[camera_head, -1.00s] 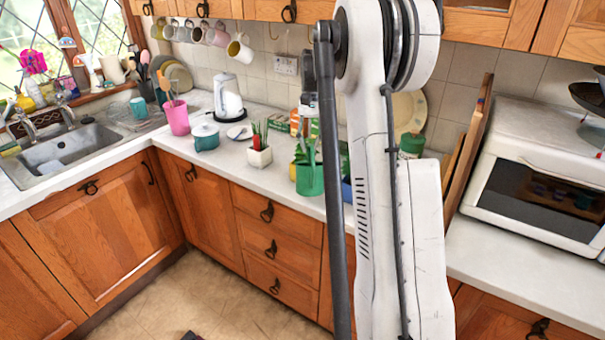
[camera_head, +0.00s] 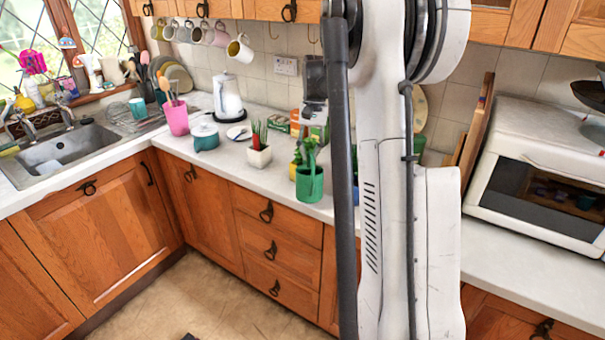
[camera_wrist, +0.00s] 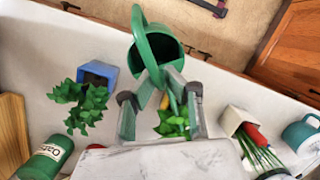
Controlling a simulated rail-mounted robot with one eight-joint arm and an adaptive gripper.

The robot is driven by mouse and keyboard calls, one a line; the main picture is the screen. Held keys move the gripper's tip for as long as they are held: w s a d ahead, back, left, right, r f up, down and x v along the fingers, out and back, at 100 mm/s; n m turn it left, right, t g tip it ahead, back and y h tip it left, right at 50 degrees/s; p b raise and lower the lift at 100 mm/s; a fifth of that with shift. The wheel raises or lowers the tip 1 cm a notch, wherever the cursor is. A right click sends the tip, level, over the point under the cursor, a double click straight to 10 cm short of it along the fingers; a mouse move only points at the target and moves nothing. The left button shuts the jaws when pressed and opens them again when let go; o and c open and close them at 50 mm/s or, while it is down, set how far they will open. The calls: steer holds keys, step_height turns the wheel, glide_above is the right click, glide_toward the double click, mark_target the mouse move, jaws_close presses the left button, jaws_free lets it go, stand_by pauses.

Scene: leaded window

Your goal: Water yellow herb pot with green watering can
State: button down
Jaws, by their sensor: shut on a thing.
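The green watering can (camera_head: 309,185) is in my gripper (camera_wrist: 162,80), which is shut on its upper part. In the wrist view the can (camera_wrist: 139,22) shows its dark open mouth, beyond the fingertips. In the head view it is near the counter's front edge; I cannot tell whether it touches the counter. The yellow herb pot (camera_head: 296,160) shows only as a small yellow patch behind the can. Its leaves (camera_wrist: 174,125) show below the fingers in the wrist view; most of the pot is hidden by my gripper.
A blue pot with a leafy herb (camera_wrist: 97,72) is left of my gripper, and a white pot (camera_head: 259,157) with a red and green plant is right of it in the wrist view. A green canister (camera_wrist: 47,157) and a teal pot (camera_head: 205,137) are farther out.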

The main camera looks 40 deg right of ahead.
steer(key=shift+s+a+p+v, duration=0.15)
steer(key=shift+p+v, duration=0.3)
steer(key=shift+v, duration=0.55)
steer(key=shift+a+p+v, duration=0.25)
steer(key=shift+p+v, duration=0.25)
steer(key=shift+v, duration=0.5)
steer(key=shift+s+a+p+v, duration=0.15)
steer(key=shift+p+v, duration=0.3)
steer(key=shift+v, duration=0.55)
